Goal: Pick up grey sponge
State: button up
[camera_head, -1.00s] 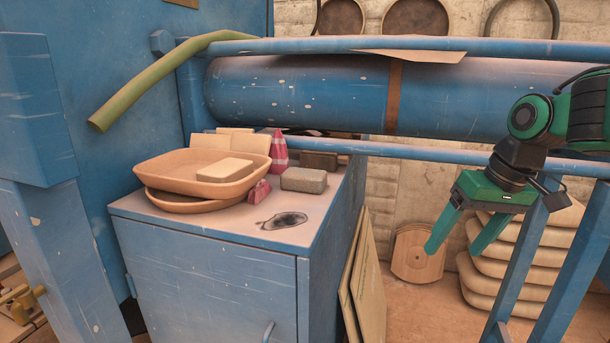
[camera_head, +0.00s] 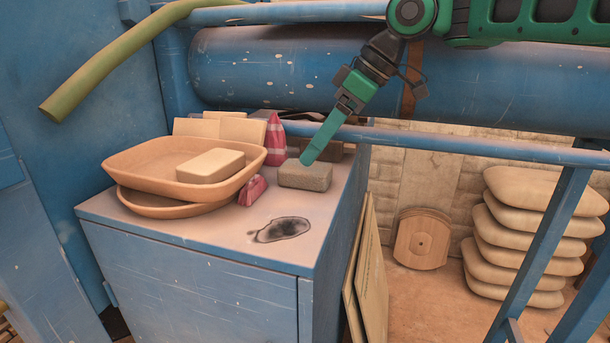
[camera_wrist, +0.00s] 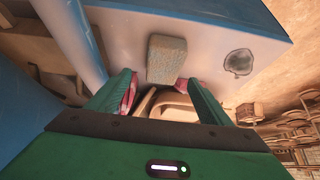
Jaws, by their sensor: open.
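The grey sponge (camera_head: 305,176) lies on top of the blue cabinet (camera_head: 200,262), right of the stacked bowls. In the wrist view the sponge (camera_wrist: 166,59) sits ahead of and between the fingers, apart from both. My gripper (camera_head: 308,160) is over the cabinet; in the head view its fingertip overlaps the sponge's upper edge. In the wrist view my gripper (camera_wrist: 165,88) shows two green fingers spread apart with nothing held. Whether a finger touches the sponge cannot be told.
Tan bowls (camera_head: 140,166) hold a beige block (camera_head: 210,165). A pink striped cone (camera_head: 275,140) and a small pink piece (camera_head: 252,190) stand close left of the sponge. A blue rail (camera_head: 450,145) runs behind. A dark stain (camera_head: 283,229) marks the clear front of the top.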

jog(key=shift+s+x, duration=0.15)
jog(key=shift+x, duration=1.4)
jog(key=shift+s+x, duration=0.1)
jog(key=shift+x, duration=1.45)
jog(key=shift+d+f, duration=0.15)
jog(key=c, duration=1.2)
notch_tip(320, 180, up, 9)
jog(key=shift+w+r, duration=0.1)
jog(key=shift+r, duration=0.45)
jog(key=shift+o, duration=0.8)
